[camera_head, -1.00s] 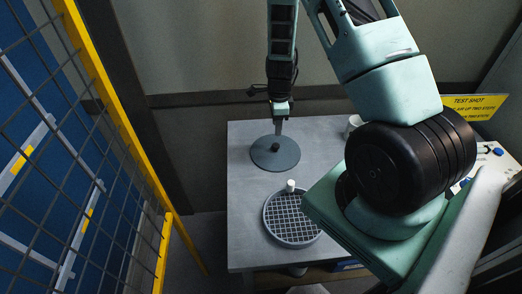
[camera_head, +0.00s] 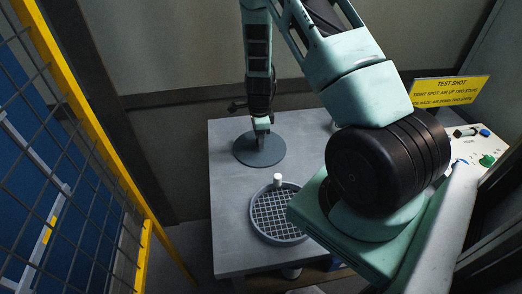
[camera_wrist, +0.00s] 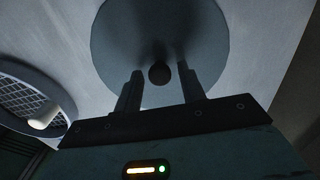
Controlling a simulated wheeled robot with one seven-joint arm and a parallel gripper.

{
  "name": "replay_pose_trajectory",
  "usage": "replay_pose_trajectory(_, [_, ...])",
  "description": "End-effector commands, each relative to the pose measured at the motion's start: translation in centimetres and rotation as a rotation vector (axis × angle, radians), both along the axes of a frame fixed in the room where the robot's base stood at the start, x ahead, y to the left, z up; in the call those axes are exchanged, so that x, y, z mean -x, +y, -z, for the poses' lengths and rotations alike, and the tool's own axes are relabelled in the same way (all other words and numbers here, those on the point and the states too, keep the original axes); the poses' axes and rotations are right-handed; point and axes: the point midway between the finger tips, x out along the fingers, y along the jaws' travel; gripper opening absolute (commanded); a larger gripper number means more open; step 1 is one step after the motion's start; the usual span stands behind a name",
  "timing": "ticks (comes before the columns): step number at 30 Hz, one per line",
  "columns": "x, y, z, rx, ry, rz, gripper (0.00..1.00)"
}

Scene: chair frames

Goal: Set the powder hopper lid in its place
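The hopper lid, a flat grey disc (camera_head: 245,158), lies on the table. Its dark round knob (camera_wrist: 159,74) shows in the wrist view, where the lid (camera_wrist: 110,45) fills the upper middle. My gripper (camera_head: 261,142) points down over the middle of the lid and hides the knob in the head view. In the wrist view my gripper (camera_wrist: 160,78) is open, with a finger on each side of the knob and gaps between. A round grey hopper opening with a grid (camera_head: 277,215) is nearer on the table. A white cylinder (camera_head: 277,180) stands at its far rim.
The grey table (camera_head: 225,215) has free room left of the grid. A yellow sign (camera_head: 450,90) and a control panel (camera_head: 475,150) are at the right. A yellow-framed mesh fence (camera_head: 95,130) runs along the left. A wall closes the back.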

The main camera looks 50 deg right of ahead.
Motion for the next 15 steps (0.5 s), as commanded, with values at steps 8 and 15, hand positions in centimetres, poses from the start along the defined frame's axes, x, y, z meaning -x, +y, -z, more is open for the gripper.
replay_pose_trajectory(8, [-0.01, 0.01, -0.06, 0.0, 0.0, 0.0, 0.12])
replay_pose_trajectory(15, [-0.03, 0.0, -0.39, 0.0, 0.0, 0.0, 0.0])
